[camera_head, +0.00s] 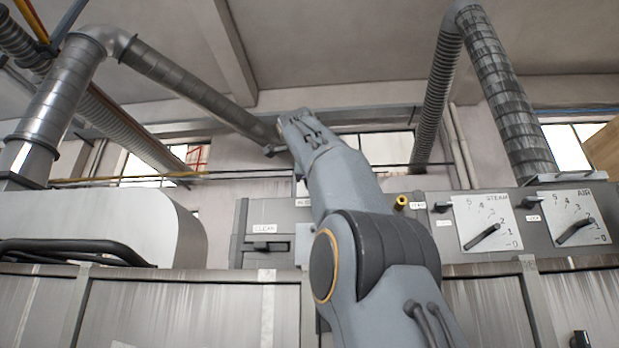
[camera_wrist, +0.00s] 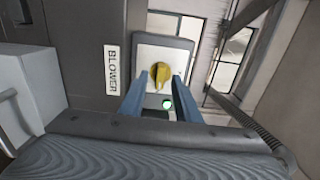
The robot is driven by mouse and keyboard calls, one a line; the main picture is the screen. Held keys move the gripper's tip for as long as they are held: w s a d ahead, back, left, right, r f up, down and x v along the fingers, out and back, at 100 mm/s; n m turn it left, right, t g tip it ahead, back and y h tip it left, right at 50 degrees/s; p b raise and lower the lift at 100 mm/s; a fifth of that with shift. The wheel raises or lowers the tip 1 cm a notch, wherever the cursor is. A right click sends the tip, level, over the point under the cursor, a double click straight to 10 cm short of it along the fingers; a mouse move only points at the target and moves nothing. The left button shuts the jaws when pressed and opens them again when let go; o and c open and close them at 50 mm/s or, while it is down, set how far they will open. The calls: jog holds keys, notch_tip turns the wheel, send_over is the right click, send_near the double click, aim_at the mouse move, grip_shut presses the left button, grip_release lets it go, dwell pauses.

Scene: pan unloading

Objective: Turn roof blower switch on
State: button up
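A yellow knob (camera_wrist: 159,74) sits on a white square plate (camera_wrist: 172,55) in the wrist view, beside a vertical label (camera_wrist: 111,70) reading BLOWER. My gripper (camera_wrist: 157,84) is open, with its two blue fingers apart on either side of the knob. The tips look close to the plate, but I cannot tell whether they touch the knob. A small green-lit round thing (camera_wrist: 167,104) shows between the fingers. In the head view my arm hides the blower switch and my gripper.
In the head view, dials marked STEAM (camera_head: 487,222) and AIR (camera_head: 572,217) are on the panel at the right. A CLEAN label (camera_head: 264,227) and dark handle (camera_head: 265,246) are left of my arm. Large metal ducts (camera_head: 185,80) run overhead.

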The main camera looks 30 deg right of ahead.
jog(key=shift+s, duration=0.1)
jog(key=b+v, duration=0.3)
jog(key=v, duration=0.4)
jog(key=shift+s+a+b, duration=0.25)
jog(key=shift+b, duration=0.15)
